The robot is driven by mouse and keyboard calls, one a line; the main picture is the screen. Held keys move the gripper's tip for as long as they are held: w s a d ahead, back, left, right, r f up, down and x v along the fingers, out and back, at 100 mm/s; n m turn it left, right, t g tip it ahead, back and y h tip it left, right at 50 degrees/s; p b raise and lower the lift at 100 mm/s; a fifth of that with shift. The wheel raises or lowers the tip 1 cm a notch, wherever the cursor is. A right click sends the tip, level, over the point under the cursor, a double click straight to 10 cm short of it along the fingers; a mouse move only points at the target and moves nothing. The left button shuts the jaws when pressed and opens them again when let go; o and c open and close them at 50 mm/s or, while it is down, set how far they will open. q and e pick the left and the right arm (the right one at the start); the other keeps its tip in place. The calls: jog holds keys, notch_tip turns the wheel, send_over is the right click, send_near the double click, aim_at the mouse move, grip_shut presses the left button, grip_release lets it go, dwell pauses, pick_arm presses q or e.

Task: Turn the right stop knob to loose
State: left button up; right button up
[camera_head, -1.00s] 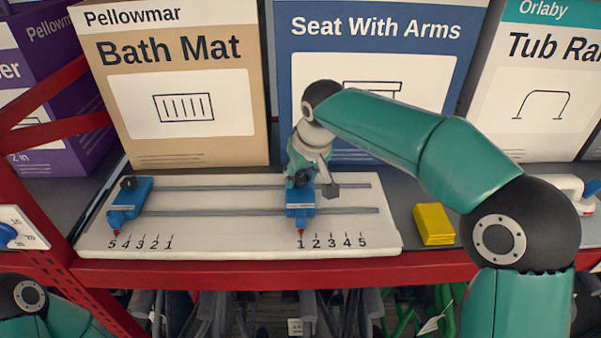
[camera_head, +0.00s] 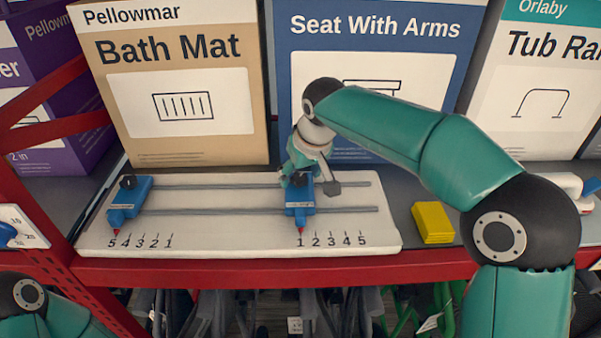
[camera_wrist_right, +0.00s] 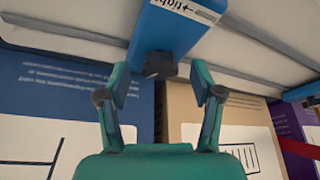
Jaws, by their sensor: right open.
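The right stop is a blue block (camera_head: 299,197) on the two grey rails, its red pointer at the 1 of the right scale. Its black knob (camera_wrist_right: 160,65) shows in the right wrist view, on the block's end, beside a white label with an arrow and lettering that is hard to read. My right gripper (camera_wrist_right: 161,83) is open, its two fingers apart on either side of the knob and slightly short of it, with no clear contact. In the head view the right gripper (camera_head: 298,176) is over the stop's back end and partly hides the knob. My left gripper is out of view.
The white board (camera_head: 230,240) also carries a left blue stop (camera_head: 125,205) with a black knob, its pointer at 5. A yellow block (camera_head: 433,222) lies right of the board. Large boxes, such as the blue one (camera_head: 375,60), stand close behind. A red shelf edge (camera_head: 280,273) runs in front.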

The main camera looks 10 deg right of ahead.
jog(key=v, duration=1.2)
jog(key=shift+f, duration=0.15)
